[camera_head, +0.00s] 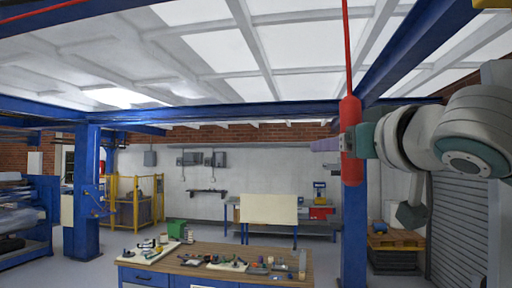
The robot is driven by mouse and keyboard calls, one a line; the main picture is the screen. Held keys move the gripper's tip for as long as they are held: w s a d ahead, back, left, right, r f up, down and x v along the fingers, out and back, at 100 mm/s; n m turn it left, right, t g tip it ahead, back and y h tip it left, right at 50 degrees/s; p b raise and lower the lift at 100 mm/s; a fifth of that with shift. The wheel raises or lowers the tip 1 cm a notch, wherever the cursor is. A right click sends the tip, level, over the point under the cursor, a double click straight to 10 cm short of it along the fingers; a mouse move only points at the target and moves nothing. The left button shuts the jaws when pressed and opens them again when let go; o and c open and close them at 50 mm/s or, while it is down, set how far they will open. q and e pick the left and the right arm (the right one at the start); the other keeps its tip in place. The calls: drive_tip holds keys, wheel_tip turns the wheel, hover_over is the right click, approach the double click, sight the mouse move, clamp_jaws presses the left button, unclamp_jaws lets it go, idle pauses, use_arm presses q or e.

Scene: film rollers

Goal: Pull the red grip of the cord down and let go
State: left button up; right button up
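The red cord (346,45) hangs straight down from the top edge of the head view. Its red grip (351,168) is a thick upright cylinder at the cord's lower end, right of centre. My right arm comes in from the right, and its gripper (340,145) is at the middle of the grip. Teal and grey gripper parts show on the grip's right, and a purplish finger part sticks out on its left. The grip hides part of the fingers, so I cannot tell whether they press on it. My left gripper is not in view.
A workbench (215,250) with tools and small parts stands below, left of the grip. A blue post (354,230) rises behind the grip. A blue overhead beam (410,45) runs at upper right. The space left of the grip looks clear.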

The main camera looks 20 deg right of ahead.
clamp_jaws()
idle(0.3)
idle(1.0)
